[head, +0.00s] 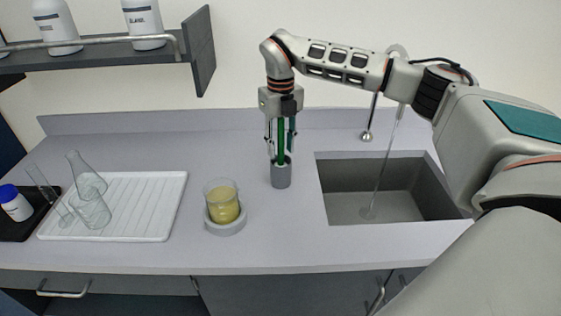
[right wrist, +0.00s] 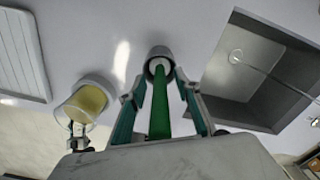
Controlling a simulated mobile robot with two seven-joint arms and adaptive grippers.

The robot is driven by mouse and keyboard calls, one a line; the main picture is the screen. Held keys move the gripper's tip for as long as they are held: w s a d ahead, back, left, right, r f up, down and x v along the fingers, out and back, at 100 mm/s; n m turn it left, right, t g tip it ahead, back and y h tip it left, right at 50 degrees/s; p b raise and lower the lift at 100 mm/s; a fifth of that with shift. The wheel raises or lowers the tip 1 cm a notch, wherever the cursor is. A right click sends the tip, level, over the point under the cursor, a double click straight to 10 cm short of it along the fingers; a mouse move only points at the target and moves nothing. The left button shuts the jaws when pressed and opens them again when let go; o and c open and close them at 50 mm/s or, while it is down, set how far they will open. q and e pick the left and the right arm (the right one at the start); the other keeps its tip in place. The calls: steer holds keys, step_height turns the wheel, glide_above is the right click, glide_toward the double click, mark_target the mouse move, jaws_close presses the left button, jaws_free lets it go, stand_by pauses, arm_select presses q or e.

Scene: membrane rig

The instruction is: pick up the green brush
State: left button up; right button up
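The green brush (right wrist: 159,108) stands upright in a grey cylindrical holder (head: 281,176) on the counter, left of the sink. In the head view its green handle (head: 281,138) shows between the fingers of my right gripper (head: 281,150). The right gripper points straight down over the holder, one finger on each side of the brush. In the right wrist view (right wrist: 160,82) gaps show between the fingers and the handle, so it is open around the brush. The lower end of the brush is hidden in the holder (right wrist: 160,54). My left gripper is not in view.
A beaker of yellow liquid (head: 223,201) stands on a round grey base (head: 226,226) left of the holder. A white drying tray (head: 150,206) with glassware is further left. The sink (head: 345,209) and its faucet are on the right. A shelf (head: 100,57) hangs above left.

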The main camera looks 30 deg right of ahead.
steer(key=shift+f, duration=0.65)
jaws_close()
steer(key=shift+r, duration=0.1)
